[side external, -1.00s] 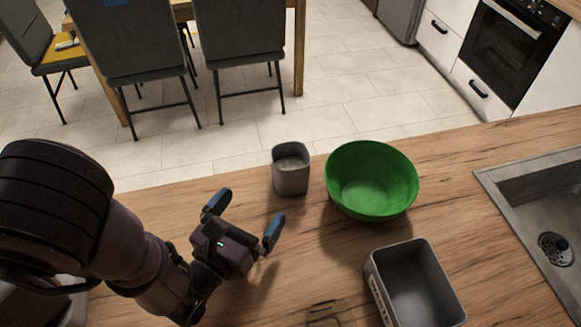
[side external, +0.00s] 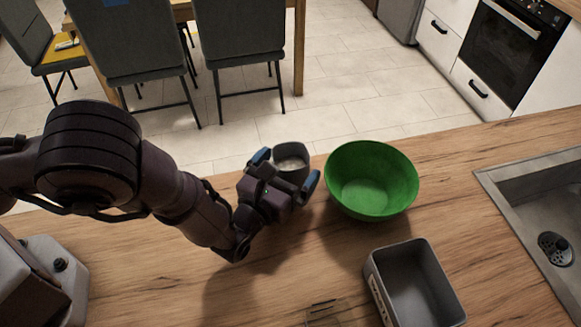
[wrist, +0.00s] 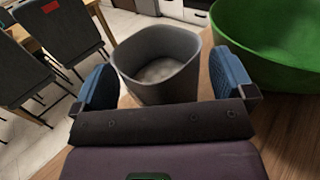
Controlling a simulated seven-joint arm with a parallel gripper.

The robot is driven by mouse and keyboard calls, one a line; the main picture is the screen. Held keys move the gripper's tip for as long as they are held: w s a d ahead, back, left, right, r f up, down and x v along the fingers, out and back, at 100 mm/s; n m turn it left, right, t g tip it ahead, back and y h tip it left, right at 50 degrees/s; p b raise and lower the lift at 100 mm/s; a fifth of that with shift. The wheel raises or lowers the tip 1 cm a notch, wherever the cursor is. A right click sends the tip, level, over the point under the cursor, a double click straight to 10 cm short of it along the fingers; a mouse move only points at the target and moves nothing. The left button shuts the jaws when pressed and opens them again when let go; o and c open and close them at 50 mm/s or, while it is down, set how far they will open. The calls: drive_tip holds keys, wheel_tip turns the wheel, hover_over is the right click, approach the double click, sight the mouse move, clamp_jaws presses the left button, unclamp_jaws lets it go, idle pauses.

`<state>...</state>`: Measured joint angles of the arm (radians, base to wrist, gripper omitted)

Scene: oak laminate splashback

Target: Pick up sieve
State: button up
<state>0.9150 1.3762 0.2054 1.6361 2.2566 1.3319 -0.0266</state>
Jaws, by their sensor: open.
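A grey, square-rimmed cup (side external: 291,157) stands upright on the wooden counter, with something pale in its bottom. It also shows in the wrist view (wrist: 157,62), straight ahead between the fingers. My gripper (side external: 286,170) is open, with one blue-tipped finger on each side of the cup; in the wrist view the fingers (wrist: 165,82) look apart from its walls. My gripper hides the cup's lower part in the side view. No thing with a clear mesh shows, so I cannot tell which one is the sieve.
A green bowl (side external: 371,180) stands close to the right of the cup, near the right finger. A grey open bin (side external: 412,285) with lettering is at the front right. A sink (side external: 520,215) lies at the far right. The counter's back edge runs just behind the cup.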

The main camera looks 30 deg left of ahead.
drive_tip(key=shift+w, duration=0.5)
drive_tip(key=c, duration=0.9)
drive_tip(key=shift+r, duration=0.1)
